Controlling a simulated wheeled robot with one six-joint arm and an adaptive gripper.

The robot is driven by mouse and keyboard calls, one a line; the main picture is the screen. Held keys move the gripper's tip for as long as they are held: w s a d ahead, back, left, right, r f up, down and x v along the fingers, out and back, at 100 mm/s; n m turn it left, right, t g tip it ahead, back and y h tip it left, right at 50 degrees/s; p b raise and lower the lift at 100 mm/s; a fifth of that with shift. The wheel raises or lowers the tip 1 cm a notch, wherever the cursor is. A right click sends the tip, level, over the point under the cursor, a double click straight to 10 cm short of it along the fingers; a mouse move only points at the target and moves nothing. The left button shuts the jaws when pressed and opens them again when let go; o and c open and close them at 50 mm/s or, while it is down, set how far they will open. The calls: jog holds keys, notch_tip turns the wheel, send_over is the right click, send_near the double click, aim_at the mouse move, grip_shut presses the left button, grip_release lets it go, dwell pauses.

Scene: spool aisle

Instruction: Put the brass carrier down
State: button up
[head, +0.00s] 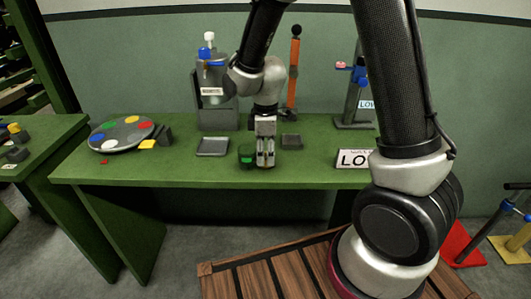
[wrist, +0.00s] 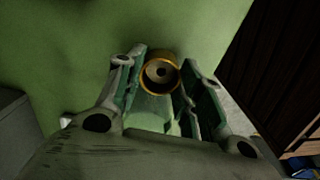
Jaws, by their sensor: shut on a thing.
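The brass carrier (wrist: 160,74) is a short round cup with a gold rim and a paler inside with a dark centre. In the wrist view it sits between the two fingertips of my gripper (wrist: 161,80), which is shut on it. In the head view my gripper (head: 265,158) points down near the front edge of the green table (head: 310,172). The carrier is mostly hidden there by the fingers. I cannot tell whether its base touches the table.
A dark block with a green top (head: 247,155) stands just left of my gripper. A grey tray (head: 213,147) and a dark pad (head: 291,142) flank it. A grey dispenser (head: 215,100) stands behind.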

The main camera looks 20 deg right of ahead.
jog(key=shift+f, duration=0.15)
jog(key=o, duration=1.1)
notch_tip(320, 180, up, 12)
jog(key=s+d+r+m+t, duration=0.2)
jog(key=s+d+r+m, duration=0.3)
jog(key=s, duration=0.5)
jog(key=s+d+r+m+t, duration=0.2)
jog(key=s+d+r+m, duration=0.4)
jog(key=s+d+m, duration=0.3)
jog(key=d, duration=0.2)
jog(key=shift+s+d+r, duration=0.25)
jog(key=shift+s+d, duration=0.05)
jog(key=shift+s, duration=0.05)
